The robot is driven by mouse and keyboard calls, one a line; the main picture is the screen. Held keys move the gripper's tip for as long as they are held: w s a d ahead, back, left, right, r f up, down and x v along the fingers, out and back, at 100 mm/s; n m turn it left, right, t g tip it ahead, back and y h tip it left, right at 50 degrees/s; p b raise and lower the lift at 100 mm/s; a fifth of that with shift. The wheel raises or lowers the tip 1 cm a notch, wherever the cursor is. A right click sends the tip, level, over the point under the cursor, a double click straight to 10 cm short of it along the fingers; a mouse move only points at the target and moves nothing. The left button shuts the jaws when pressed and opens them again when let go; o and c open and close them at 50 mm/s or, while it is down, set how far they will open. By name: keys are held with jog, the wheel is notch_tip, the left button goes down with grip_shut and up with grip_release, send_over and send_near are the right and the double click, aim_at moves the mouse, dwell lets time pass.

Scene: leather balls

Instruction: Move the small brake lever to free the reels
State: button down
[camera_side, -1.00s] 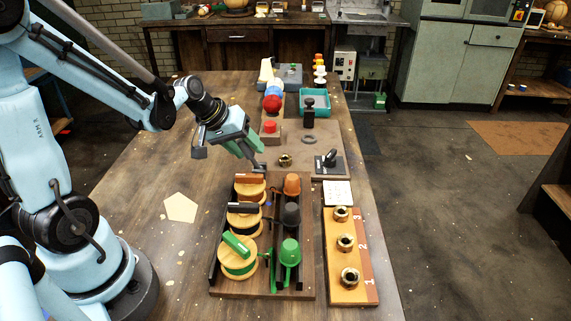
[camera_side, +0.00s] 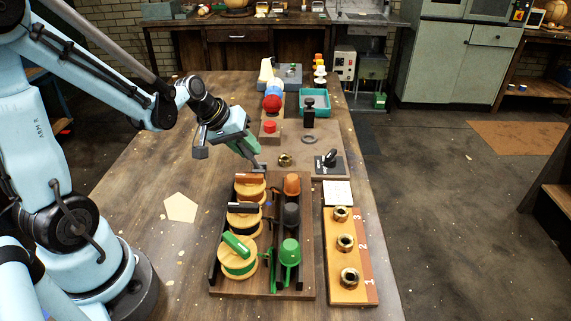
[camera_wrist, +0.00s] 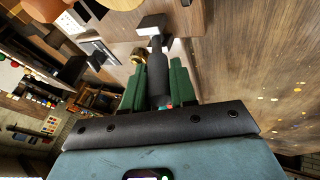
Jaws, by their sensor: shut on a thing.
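A small dark lever with a pale grey end (camera_wrist: 150,27) stands between the green fingers in the wrist view; its dark shaft (camera_wrist: 157,58) runs down between them. In the side view a small grey piece (camera_side: 260,167), which seems to be this lever, shows at the far edge of the reel board (camera_side: 309,240). My gripper (camera_side: 254,157) reaches down to it and is shut on it; the fingers (camera_wrist: 158,72) hide part of the shaft. Orange, black and green-handled reels (camera_side: 250,188), (camera_side: 244,217), (camera_side: 237,258) sit in a row on the board.
Orange, dark and green cups (camera_side: 291,184), (camera_side: 291,215), (camera_side: 289,252) stand right of the reels. An orange board (camera_side: 357,288) with brass rings lies farther right. The table's left side is mostly clear.

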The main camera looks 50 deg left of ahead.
jog(key=shift+d, duration=0.1)
jog(key=shift+w+d+r+g+y, duration=0.3)
jog(key=shift+w+d+g+y, duration=0.3)
jog(key=shift+g+y, duration=0.3)
jog(key=shift+w+d+m+g+y, duration=0.4)
jog(key=shift+w+d+g+y, duration=0.2)
jog(key=shift+g+y, duration=0.3)
jog(key=shift+w+d+f+g+y, duration=0.1)
jog(key=shift+w+d+g+y, duration=0.3)
jog(key=shift+w+g+y, duration=0.25)
jog(key=shift+w+d+f+m+g+y, duration=0.15)
jog(key=shift+w+d+g+y, duration=0.1)
jog(key=shift+g+y, duration=0.25)
jog(key=shift+w+d+f+m+g+y, duration=0.1)
jog(key=shift+d+m+g+y, duration=0.1)
jog(key=shift+g+y, duration=0.2)
jog(key=c, duration=1)
grip_release()
jog(key=shift+o, duration=0.2)
